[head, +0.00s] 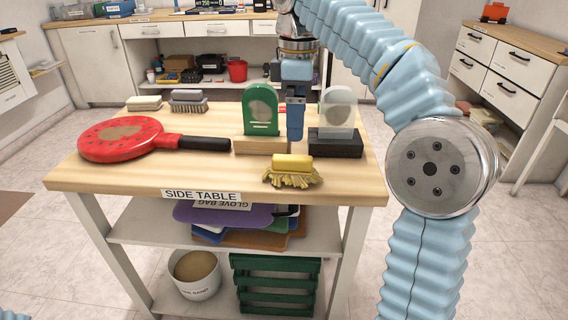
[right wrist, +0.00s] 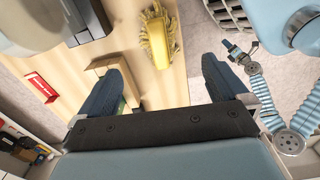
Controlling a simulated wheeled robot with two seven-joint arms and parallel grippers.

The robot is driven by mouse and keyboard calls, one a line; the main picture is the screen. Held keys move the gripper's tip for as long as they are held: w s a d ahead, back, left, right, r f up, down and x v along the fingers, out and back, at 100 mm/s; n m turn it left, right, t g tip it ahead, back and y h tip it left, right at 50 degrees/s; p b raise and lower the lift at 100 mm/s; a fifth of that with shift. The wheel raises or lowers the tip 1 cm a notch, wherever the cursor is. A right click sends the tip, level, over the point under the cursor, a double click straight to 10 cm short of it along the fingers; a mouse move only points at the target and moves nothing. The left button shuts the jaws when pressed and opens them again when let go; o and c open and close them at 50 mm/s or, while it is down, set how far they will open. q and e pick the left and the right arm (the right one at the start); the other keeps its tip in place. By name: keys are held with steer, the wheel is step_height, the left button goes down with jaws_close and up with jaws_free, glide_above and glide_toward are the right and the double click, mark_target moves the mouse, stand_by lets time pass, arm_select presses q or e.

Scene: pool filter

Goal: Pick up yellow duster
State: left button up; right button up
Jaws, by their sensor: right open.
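The yellow duster (head: 292,170), a yellow handle over a shaggy fringe, lies on the front right part of the side table (head: 110,176). It also shows in the right wrist view (right wrist: 164,38), ahead of the fingers. My right gripper (head: 295,138) points down behind the duster, between the green-backed item and the grey-backed item. Its fingers are spread, with nothing between them in the right wrist view (right wrist: 163,72). My left arm shows at the right of the right wrist view; its gripper (right wrist: 233,50) is too small to read.
The green-backed item (head: 260,104) on a wooden block and the grey-backed item (head: 338,108) on a black block stand close beside my right gripper. A red paddle (head: 120,138) and two brushes (head: 188,101) lie to the left. The table's front middle is clear.

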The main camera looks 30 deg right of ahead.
mark_target(293, 157)
step_height(293, 157, down, 7)
steer(key=shift+r+b, duration=0.1)
steer(key=shift+b, duration=0.9)
steer(key=f, duration=0.3)
steer(key=f+b, duration=0.1)
steer(key=f, duration=0.1)
steer(key=shift+w+a+f, duration=0.2)
steer(key=shift+w+f, duration=0.1)
steer(key=shift+c, duration=0.3)
steer(key=c, duration=1.1)
steer(key=shift+r, duration=0.45)
step_height(293, 157, up, 3)
steer(key=shift+f+p, duration=0.1)
steer(key=shift+p, duration=0.4)
steer(key=s+r, duration=0.3)
steer(key=s, duration=0.1)
steer(key=s+r, duration=0.3)
steer(key=s, duration=0.2)
steer(key=s+r, duration=0.3)
steer(key=s, duration=0.2)
steer(key=shift+a+r, duration=0.2)
